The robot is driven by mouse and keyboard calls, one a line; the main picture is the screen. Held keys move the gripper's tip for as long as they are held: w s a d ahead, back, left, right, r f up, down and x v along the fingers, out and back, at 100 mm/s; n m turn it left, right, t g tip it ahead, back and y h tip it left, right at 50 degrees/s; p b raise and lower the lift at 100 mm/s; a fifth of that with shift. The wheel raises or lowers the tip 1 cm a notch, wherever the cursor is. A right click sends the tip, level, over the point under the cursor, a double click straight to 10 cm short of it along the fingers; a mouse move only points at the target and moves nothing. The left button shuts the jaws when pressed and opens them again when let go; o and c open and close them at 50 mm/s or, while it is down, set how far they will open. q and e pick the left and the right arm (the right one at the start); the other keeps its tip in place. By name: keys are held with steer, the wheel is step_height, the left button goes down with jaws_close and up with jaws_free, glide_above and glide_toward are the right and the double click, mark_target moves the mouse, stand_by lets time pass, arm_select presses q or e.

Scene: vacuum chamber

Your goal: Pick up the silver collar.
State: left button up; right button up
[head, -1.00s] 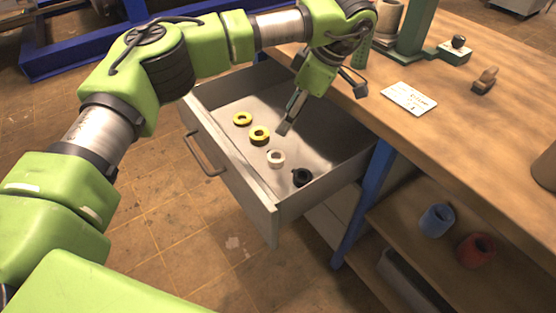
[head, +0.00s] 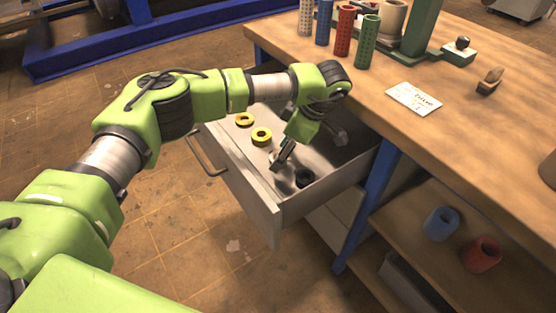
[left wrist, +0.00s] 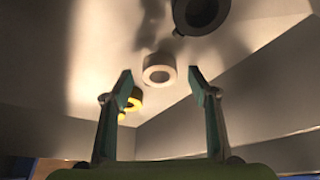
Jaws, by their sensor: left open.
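The silver collar (left wrist: 159,68) is a pale ring lying on the drawer floor. In the left wrist view it shows ahead, between my two finger tips, with a gap on both sides. My left gripper (head: 279,163) is open, inside the drawer and pointing down over the collar's place. In the head view the gripper hides the collar. I cannot tell how far the tips are above it. My right gripper is not in view.
The bench top (head: 460,80) overhangs to the right, with perforated cylinders and a label card (head: 414,98).

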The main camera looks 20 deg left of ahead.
arm_select(q)
steer(key=shift+a+f, duration=0.3)
steer(key=shift+f, duration=0.3)
steer(key=c, duration=1.4)
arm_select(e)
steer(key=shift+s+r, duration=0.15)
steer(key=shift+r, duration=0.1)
arm_select(q)
steer(key=shift+r, duration=0.2)
steer(key=shift+r, duration=0.2)
step_height(320, 180, up, 2)
steer(key=shift+r+p, duration=0.15)
steer(key=shift+p, duration=0.15)
steer(key=s+d+r, duration=0.2)
steer(key=s+r, duration=0.1)
steer(key=s, duration=0.1)
steer(key=s+d+r+p, duration=0.1)
steer(key=s+d+r, duration=0.1)
steer(key=s+r, duration=0.1)
steer(key=s+d+r, duration=0.2)
steer(key=s+r, duration=0.2)
steer(key=s, duration=0.1)
steer(key=shift+s, duration=0.35)
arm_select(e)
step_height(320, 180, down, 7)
